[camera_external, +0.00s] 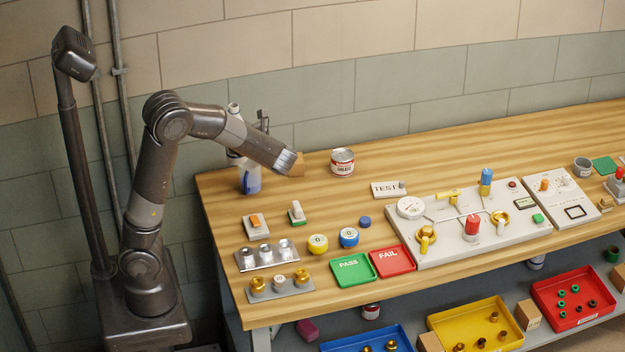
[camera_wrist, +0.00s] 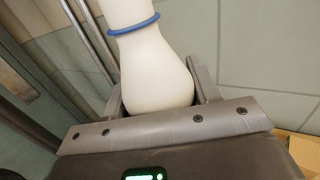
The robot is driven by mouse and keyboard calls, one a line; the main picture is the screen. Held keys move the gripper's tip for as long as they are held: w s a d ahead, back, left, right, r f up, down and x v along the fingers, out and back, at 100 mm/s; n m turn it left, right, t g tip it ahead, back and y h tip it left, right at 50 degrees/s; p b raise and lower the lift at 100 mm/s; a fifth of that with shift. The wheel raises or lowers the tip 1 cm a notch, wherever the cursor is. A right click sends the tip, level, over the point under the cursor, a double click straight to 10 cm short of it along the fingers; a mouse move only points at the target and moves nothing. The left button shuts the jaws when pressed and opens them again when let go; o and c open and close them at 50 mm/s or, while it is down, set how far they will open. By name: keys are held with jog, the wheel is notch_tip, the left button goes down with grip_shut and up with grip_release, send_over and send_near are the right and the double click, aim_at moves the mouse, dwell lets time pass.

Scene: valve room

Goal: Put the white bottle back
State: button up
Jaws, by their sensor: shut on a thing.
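The white bottle (camera_wrist: 157,70) fills the middle of the wrist view. It has a rounded body, a narrower neck and a blue ring. My gripper (camera_wrist: 155,90) is shut on it, with one finger on each side. The fingertips are partly hidden by the bottle. In the external view my forearm hides most of the gripper and the bottle, above the left end of the wooden bench (camera_external: 222,205). The bottle's base is out of the wrist view, so I cannot tell whether it touches anything.
Small blocks, PASS (camera_external: 353,271) and FAIL (camera_external: 392,261) trays and a valve panel (camera_external: 455,250) occupy the front and middle.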

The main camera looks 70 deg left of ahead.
jog(key=w+d+f+m+t+y, duration=0.1)
jog(key=w+d+m+t, duration=0.25)
jog(key=w+d, duration=0.65)
jog(key=w+d+m+t+y, duration=0.15)
jog(key=w+d+t, duration=0.45)
jog(key=w, duration=0.9)
jog(key=w+a+f, duration=0.1)
jog(key=a+f, duration=0.4)
jog(key=f, duration=0.2)
jog(key=w+a+f+g, duration=0.1)
jog(key=a+f, duration=0.5)
jog(key=f, duration=0.2)
jog(key=shift+f, duration=0.2)
jog(key=shift+f+h, duration=0.15)
jog(key=shift+h, duration=0.1)
jog(key=o, duration=1.1)
jog(key=shift+o, duration=0.2)
